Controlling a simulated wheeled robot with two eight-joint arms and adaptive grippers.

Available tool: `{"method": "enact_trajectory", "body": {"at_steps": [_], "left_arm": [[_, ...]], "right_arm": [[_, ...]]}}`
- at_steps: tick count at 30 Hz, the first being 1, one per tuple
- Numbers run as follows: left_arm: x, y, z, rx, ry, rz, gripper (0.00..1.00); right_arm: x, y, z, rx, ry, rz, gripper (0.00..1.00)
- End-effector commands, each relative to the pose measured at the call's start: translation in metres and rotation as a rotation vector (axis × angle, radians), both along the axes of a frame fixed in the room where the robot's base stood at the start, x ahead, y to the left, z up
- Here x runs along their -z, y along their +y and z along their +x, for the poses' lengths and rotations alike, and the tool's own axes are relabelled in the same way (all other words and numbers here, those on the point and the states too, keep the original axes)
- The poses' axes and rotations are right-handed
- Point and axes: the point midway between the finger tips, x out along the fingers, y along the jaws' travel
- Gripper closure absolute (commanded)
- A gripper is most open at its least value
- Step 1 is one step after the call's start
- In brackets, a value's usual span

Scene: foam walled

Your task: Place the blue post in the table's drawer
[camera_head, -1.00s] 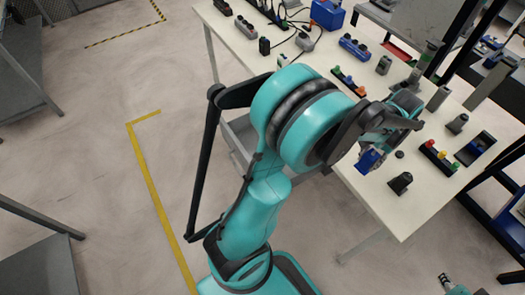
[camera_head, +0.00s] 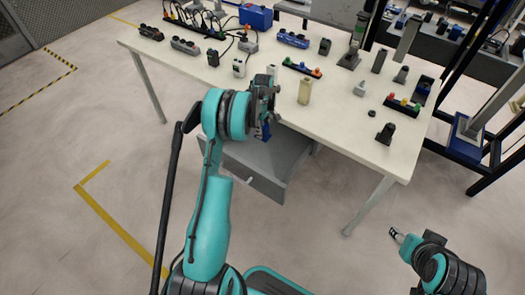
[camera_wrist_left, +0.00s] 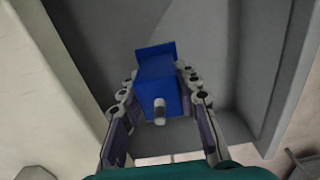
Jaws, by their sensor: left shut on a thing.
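The blue post (camera_head: 266,131) is held in my left gripper (camera_head: 264,117) above the table's open drawer. In the left wrist view the post (camera_wrist_left: 158,72) is blue with a wider flange and a pale round stub, and the fingers sit on either side of it. The grey drawer (camera_head: 262,186) is pulled out under the table's front edge. Its grey inside and wall also show in the left wrist view (camera_wrist_left: 258,75), beneath and around the post. My right gripper (camera_head: 398,234) is at the lower right, away from the table; its fingers are too small to read.
The white table (camera_head: 340,122) carries several small devices, including a button strip (camera_head: 402,104), a dark block (camera_head: 386,134) and a beige post (camera_head: 305,92). The table edge lies just beside my left gripper. A table leg (camera_head: 368,205) stands right of the drawer. Floor in front is clear.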

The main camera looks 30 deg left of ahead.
Motion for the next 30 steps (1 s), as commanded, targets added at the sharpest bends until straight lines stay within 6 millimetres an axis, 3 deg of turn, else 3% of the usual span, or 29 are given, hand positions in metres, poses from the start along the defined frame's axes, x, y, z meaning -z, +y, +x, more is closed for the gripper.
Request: {"method": "enact_trajectory", "body": {"at_steps": [9,19,30], "left_arm": [[0.057,0.001,0.0,-0.011,0.0,0.0,1.0],[0.097,0.001,0.0,-0.009,0.0,0.0,1.0],[0.102,0.001,0.0,-0.009,0.0,0.0,1.0]], "right_arm": [[0.022,0.0,0.0,0.0,0.0,0.0,0.52],[0.037,0.0,0.0,0.0,0.0,0.0,0.52],[0.04,0.0,0.0,0.0,0.0,0.0,0.52]]}}
